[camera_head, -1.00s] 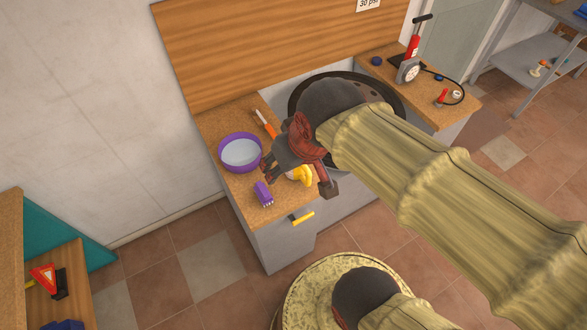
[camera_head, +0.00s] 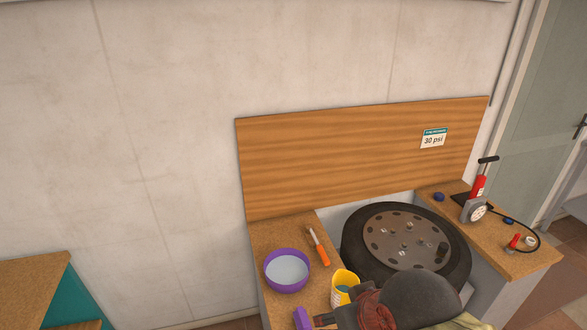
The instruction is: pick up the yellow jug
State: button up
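The yellow jug (camera_head: 344,286) stands upright on the left wooden counter, right of the purple bowl. Its open top faces up and shows a bluish-grey inside. My gripper (camera_head: 334,319) is at the bottom edge of the view, just in front of the jug and partly cut off. The dark wrist with its red ring overlaps the jug's lower right side. The fingertips do not show clearly, so I cannot tell whether they touch the jug.
A purple bowl (camera_head: 287,270), an orange-handled tool (camera_head: 318,246) and a purple brush (camera_head: 302,318) lie around the jug. A tyre (camera_head: 354,246) with its wheel sits in the recess to the right. A red pump (camera_head: 477,190) stands on the right counter. A wooden backboard (camera_head: 350,150) rises behind.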

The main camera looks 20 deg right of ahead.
aim_at(342, 280)
jog(key=k+z, duration=0.2)
jog(key=z, duration=0.3)
jog(key=i+j+z, duration=0.15)
jog(key=j, duration=0.25)
jog(key=i+j+z, duration=0.1)
jog(key=j, duration=0.3)
jog(key=i+j+z, duration=0.15)
jog(key=j, duration=0.25)
jog(key=j+z, duration=0.1)
jog(key=j, duration=0.3)
jog(key=i, duration=0.05)
